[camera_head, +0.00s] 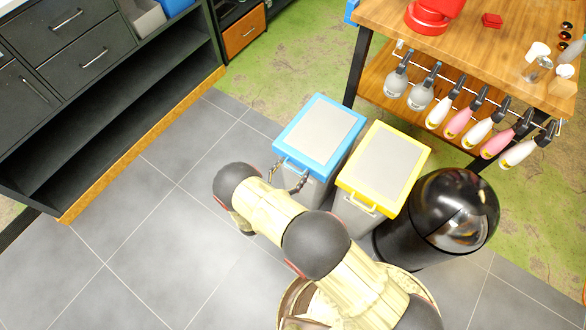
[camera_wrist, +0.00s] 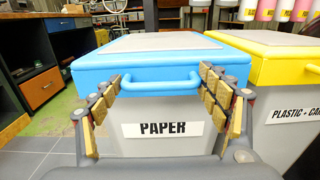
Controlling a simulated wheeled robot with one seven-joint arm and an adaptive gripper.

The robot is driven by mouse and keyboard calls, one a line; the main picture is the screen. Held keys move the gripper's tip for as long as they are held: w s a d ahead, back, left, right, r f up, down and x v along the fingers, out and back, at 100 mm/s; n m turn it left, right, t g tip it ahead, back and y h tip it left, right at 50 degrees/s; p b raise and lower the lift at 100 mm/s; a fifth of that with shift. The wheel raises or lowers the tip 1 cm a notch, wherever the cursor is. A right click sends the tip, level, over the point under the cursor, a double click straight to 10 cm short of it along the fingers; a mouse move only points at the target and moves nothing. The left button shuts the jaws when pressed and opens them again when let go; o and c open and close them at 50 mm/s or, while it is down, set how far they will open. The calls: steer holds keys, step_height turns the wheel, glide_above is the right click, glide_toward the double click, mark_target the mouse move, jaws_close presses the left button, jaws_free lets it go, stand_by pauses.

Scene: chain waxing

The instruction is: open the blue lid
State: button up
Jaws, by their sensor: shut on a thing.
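The blue lid (camera_head: 346,149) with a grey top panel lies flat and closed on a grey bin in the head view. It also fills the middle of the wrist view (camera_wrist: 90,62), above a bin front labelled PAPER (camera_wrist: 162,129). Its blue handle (camera_wrist: 160,86) sticks out at the front. My gripper (camera_head: 287,179) is at the front edge of this lid. In the wrist view, the fingers of my gripper (camera_wrist: 160,88) sit at both ends of the handle and are shut on it. The exact contact is partly hidden by the finger pads.
A grey bin with a yellow lid (camera_head: 411,154) stands close on the right. A black round bin (camera_head: 427,215) is beyond it. A wooden workbench (camera_head: 480,40) with hanging bottles stands behind. Dark drawers (camera_head: 85,50) are on the left. The tiled floor (camera_head: 130,220) in front is clear.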

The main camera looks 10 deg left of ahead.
steer(key=c, duration=1)
steer(key=shift+d, duration=0.1)
steer(key=shift+c, duration=0.4)
